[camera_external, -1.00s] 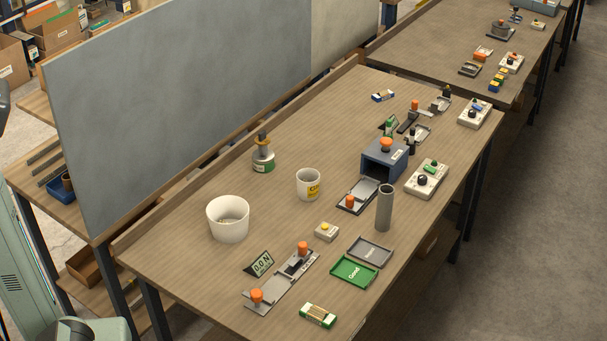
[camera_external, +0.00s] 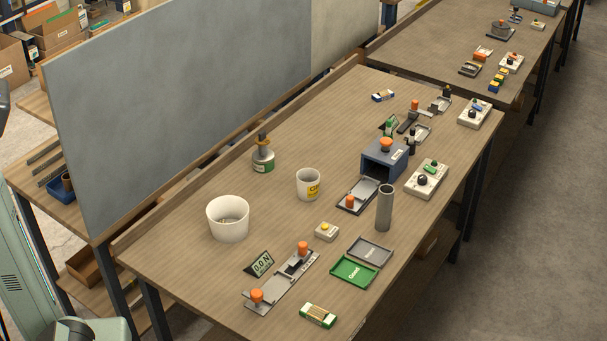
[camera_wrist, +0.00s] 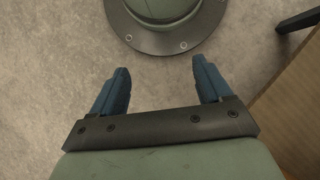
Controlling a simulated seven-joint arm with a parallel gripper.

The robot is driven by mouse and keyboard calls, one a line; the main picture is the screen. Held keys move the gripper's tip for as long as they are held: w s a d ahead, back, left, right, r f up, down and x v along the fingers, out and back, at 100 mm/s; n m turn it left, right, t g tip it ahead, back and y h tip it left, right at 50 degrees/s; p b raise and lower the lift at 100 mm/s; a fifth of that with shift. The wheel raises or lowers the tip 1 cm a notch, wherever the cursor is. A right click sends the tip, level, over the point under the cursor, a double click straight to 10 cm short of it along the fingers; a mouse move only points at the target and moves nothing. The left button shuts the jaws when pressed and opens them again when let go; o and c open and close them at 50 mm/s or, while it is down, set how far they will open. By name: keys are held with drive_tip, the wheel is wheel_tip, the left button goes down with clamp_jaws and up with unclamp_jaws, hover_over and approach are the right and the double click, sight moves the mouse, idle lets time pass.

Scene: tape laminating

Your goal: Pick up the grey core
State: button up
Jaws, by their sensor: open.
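A grey cylinder (camera_external: 385,208), which looks like the grey core, stands upright near the table's right front edge, just behind the grey tray. Its top end looks open. My gripper (camera_wrist: 160,66) shows in the wrist view, with its two blue fingers apart and nothing between them. It is above bare floor by my own base, away from the cylinder. The cylinder is not in the wrist view, and my gripper is not in the external view.
Around the cylinder are a grey tray (camera_external: 370,252), a green tray (camera_external: 354,271), a black plate with an orange knob (camera_external: 362,194) and a white control box (camera_external: 427,179). A white bin (camera_external: 228,219) and white cup (camera_external: 308,184) stand left. A wooden edge (camera_wrist: 295,115) borders the wrist view.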

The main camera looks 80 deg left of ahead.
drive_tip(key=w+d+r+n+t+h, duration=0.1)
drive_tip(key=w+d+r+t, duration=0.2)
drive_tip(key=w, duration=1.1)
drive_tip(key=w+d+r+t+h, duration=0.1)
drive_tip(key=w+d+r, duration=0.4)
drive_tip(key=w, duration=0.8)
drive_tip(key=w+d+r+n+t+h, duration=0.1)
drive_tip(key=w+d+r+t, duration=0.15)
drive_tip(key=w+r, duration=0.6)
drive_tip(key=w+d+r+t, duration=0.1)
drive_tip(key=w+d+r, duration=0.4)
drive_tip(key=w, duration=0.7)
drive_tip(key=w+a+r+n+t+y, duration=0.1)
drive_tip(key=w+a+r, duration=0.7)
drive_tip(key=a+r, duration=0.3)
drive_tip(key=n+y, duration=0.6)
drive_tip(key=n, duration=0.1)
approach(388, 190)
drive_tip(key=x, duration=0.8)
drive_tip(key=shift+s+f, duration=0.1)
drive_tip(key=shift+t, duration=0.25)
drive_tip(key=shift+s+x, duration=0.1)
drive_tip(key=shift+x, duration=1.3)
drive_tip(key=shift+s+x, duration=0.15)
drive_tip(key=shift+x, duration=1.2)
drive_tip(key=shift+d+f, duration=0.1)
drive_tip(key=c, duration=1)
